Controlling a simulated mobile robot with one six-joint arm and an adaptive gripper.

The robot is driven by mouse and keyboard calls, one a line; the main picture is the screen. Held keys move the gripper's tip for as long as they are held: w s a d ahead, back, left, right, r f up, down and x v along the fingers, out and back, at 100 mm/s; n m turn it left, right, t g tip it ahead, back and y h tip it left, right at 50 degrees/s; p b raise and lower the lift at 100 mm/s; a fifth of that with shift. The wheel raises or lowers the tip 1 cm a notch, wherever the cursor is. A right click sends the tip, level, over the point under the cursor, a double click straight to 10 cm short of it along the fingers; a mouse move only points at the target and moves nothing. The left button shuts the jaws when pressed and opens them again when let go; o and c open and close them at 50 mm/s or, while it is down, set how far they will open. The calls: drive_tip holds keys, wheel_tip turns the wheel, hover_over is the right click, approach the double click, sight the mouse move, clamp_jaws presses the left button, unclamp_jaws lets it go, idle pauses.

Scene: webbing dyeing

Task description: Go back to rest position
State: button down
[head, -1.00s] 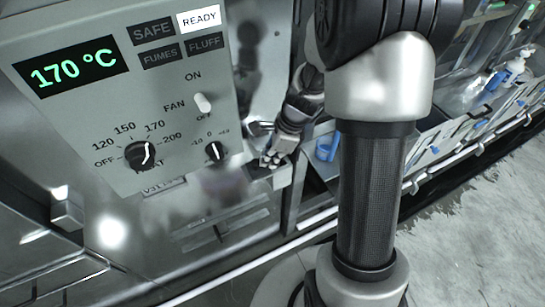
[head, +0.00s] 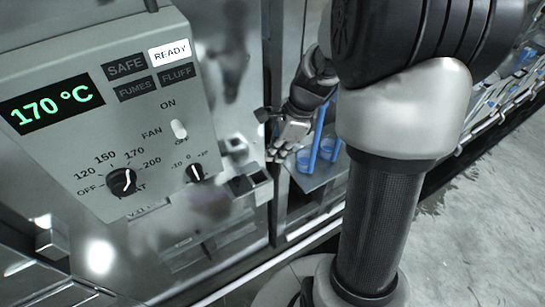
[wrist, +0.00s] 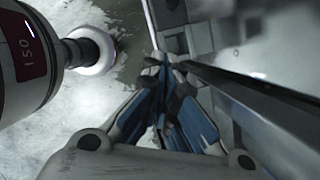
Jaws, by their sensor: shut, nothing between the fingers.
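My gripper (head: 283,150) hangs to the right of the grey control panel (head: 60,165) in the head view, pointing down beside a metal edge. In the wrist view my gripper (wrist: 165,65) has its blue-lined fingers close together at the tips, with nothing seen between them. My arm's thick links fill the right middle of the head view and hide part of what lies behind.
The panel's display (head: 52,105) reads 170 °C and its READY lamp (head: 170,53) is lit. A fan switch (head: 179,129) and two dials sit below. Blue items (head: 318,140) stand on a shelf right of my gripper. Grey floor (head: 460,245) is clear at right.

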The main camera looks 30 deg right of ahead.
drive_tip(key=shift+w+a, duration=0.1)
idle(0.4)
drive_tip(key=s+a+f+n+t+h+b, duration=0.1)
drive_tip(key=s+a+n+b, duration=0.4)
drive_tip(key=s+n+b, duration=0.3)
drive_tip(key=s+a+f+n+t+h+b, duration=0.1)
drive_tip(key=s+a+n+t+h+b, duration=0.1)
drive_tip(key=s+a+n+b, duration=0.3)
drive_tip(key=s+n+b, duration=0.4)
drive_tip(key=n, duration=0.6)
drive_tip(key=shift+s+f, duration=0.35)
drive_tip(key=shift+f, duration=0.05)
